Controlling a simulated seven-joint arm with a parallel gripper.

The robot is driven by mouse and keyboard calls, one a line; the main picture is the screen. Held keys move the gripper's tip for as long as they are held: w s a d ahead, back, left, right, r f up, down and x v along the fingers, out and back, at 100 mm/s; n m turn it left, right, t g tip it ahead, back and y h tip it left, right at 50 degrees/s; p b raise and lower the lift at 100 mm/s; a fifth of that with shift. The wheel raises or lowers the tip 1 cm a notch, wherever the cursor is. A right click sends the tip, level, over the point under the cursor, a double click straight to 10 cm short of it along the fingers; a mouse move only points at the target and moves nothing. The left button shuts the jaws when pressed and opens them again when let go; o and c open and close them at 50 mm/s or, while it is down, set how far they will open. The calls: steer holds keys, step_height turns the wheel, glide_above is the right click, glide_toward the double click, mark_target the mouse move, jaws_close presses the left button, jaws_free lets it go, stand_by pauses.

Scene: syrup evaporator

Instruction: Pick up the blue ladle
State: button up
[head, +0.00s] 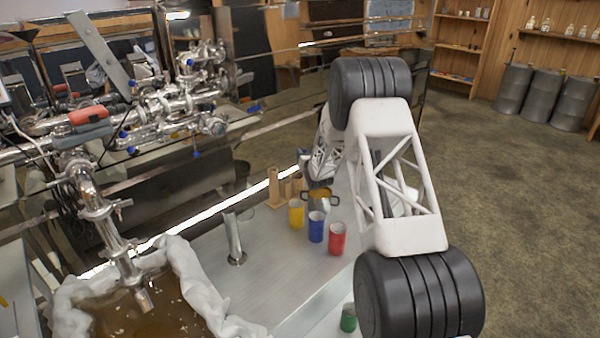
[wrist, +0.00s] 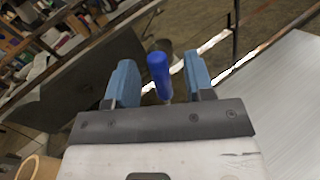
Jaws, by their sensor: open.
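The blue ladle (wrist: 159,72) shows in the wrist view as a thick blue handle with a short piece of thin stem at its lower end. Its bowl is hidden or out of view there. My gripper (wrist: 160,62) is open, with one blue finger on each side of the handle. Gaps show between the handle and both fingers; I cannot tell the depth between them. In the head view, my arm reaches to the far end of the metal counter, and the ladle cannot be made out clearly beside it.
Yellow (head: 296,213), blue (head: 316,226) and red (head: 337,238) cups stand on the metal counter (head: 270,285). A green cup (head: 348,318) is nearer. A wooden holder (head: 274,188) stands behind. A metal tube (head: 235,240) stands left, near a basin of brown liquid (head: 150,318).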

steer(key=shift+x, duration=1.4)
steer(key=c, duration=0.8)
